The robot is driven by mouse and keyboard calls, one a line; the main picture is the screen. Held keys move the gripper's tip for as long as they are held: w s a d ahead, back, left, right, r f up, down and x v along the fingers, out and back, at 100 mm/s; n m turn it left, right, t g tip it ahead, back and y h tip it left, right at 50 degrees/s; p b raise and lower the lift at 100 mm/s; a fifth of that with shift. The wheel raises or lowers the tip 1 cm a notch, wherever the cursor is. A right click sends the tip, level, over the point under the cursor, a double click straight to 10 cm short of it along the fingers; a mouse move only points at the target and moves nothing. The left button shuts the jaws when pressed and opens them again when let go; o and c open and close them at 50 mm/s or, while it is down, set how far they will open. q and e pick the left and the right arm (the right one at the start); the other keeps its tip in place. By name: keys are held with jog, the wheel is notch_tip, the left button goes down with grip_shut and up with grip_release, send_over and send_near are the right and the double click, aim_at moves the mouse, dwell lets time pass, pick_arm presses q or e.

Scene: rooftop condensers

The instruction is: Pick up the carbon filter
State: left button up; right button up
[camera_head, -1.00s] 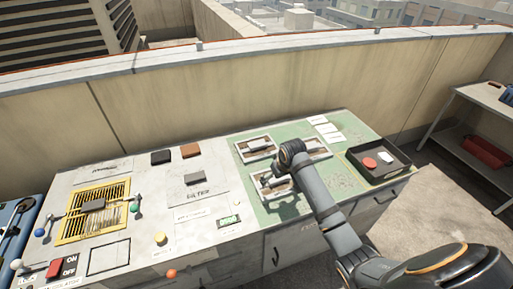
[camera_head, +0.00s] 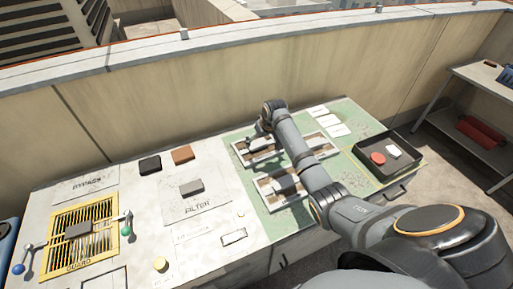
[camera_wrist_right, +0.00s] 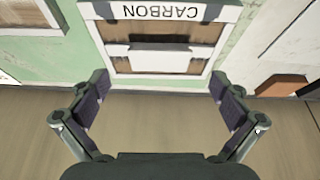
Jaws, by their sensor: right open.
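The carbon filter (camera_head: 256,147) is the back left of three white-framed filters on the green part of the bench. In the right wrist view the carbon filter (camera_wrist_right: 160,62) shows its brown inside, a white bar across the middle and an upside-down CARBON label. My right gripper (camera_head: 263,129) is at the back edge of this filter. In the wrist view the right gripper (camera_wrist_right: 160,103) is open, its fingers wide apart and empty, with the filter ahead between them. Contact cannot be told. My left gripper is not in view.
Other framed filters lie to the right (camera_head: 317,145) and in front (camera_head: 283,186). A black tray (camera_head: 414,153) holds a red disc and a white piece. A dark block (camera_head: 150,165) and a brown block (camera_head: 182,154) lie left. The parapet wall (camera_head: 180,110) stands close behind.

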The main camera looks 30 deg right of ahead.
aim_at(257, 143)
jog(key=shift+w+f, duration=0.35)
jog(key=shift+f, duration=0.1)
jog(key=x, duration=0.3)
jog(key=shift+w+f, duration=0.25)
jog(key=shift+w, duration=0.2)
jog(key=shift+w+f, duration=0.2)
jog(key=shift+f, duration=0.2)
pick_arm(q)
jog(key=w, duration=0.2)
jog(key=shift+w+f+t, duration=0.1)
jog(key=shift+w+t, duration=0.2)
pick_arm(e)
jog(key=shift+s+r, duration=0.1)
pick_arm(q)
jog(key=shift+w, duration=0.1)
pick_arm(e)
jog(key=c, duration=1.2)
